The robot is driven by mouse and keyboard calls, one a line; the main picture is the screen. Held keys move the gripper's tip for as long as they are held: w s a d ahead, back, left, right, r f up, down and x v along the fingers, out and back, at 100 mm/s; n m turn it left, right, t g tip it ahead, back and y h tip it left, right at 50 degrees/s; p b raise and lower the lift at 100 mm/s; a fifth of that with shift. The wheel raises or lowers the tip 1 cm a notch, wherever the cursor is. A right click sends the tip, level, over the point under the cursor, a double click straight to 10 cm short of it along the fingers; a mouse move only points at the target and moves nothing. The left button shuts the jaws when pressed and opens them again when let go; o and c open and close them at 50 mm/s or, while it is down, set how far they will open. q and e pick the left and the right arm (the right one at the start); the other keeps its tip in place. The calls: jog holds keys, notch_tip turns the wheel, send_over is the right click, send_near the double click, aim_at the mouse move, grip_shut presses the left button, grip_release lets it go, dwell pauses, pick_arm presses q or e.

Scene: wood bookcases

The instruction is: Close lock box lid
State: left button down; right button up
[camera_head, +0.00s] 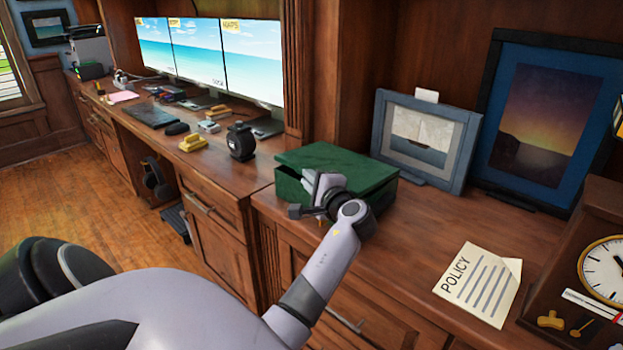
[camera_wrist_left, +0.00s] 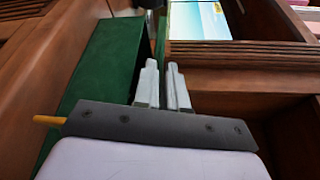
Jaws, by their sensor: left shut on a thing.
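The green lock box (camera_head: 386,197) stands on the wooden counter. My left gripper (camera_head: 318,184) is at the box's front left, at lid-edge height. In the left wrist view, the gripper's two pale fingers (camera_wrist_left: 163,90) are close together, with a thin dark green edge between them, which looks like part of the box or lid. A green box face (camera_wrist_left: 98,75) is left of them. My right gripper is not in view.
Picture frames (camera_head: 420,138) stand behind the box. A policy sheet (camera_head: 480,284) and a clock (camera_head: 604,268) are to the right. A black round object (camera_head: 240,142) and yellow object (camera_head: 193,143) are to the left.

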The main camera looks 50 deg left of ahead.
pick_arm(q)
jog(key=c, duration=1.3)
grip_release()
jog(key=shift+v, duration=3.6)
